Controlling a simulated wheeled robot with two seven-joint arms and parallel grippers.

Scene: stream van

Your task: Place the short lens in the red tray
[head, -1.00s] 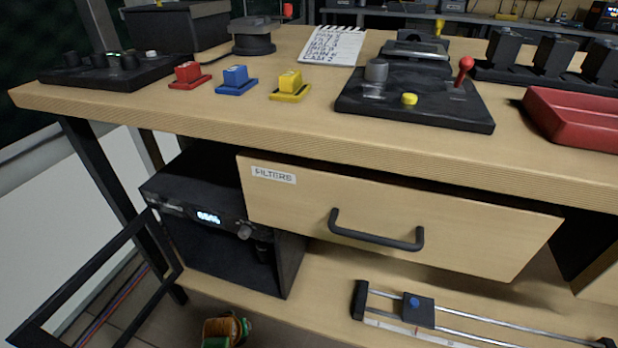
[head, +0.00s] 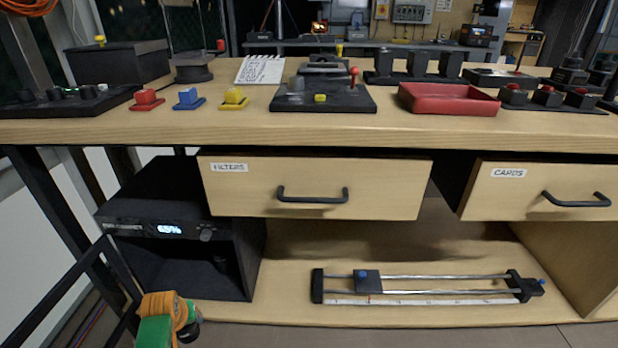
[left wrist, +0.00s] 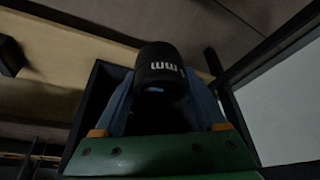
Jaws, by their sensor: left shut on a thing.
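The red tray (head: 450,105) sits on the bench top, right of centre in the head view, and looks empty. My left gripper (head: 172,318) is low at the lower left of the head view, below the bench top and in front of the lower shelf. In the left wrist view it is shut on a black lens (left wrist: 162,65), a cylinder with white lettering of which "MM" reads. Its number is not readable, so I cannot confirm that it is the short one. In the head view the lens is mostly hidden. My right gripper is not in view.
A black switcher panel with a red-knobbed lever (head: 325,95) stands left of the tray. Red-topped black buttons (head: 547,97) are right of it. The FILTERS drawer (head: 375,190) and CARDS drawer (head: 515,195) front the bench. A slider rail (head: 440,290) lies on the lower shelf.

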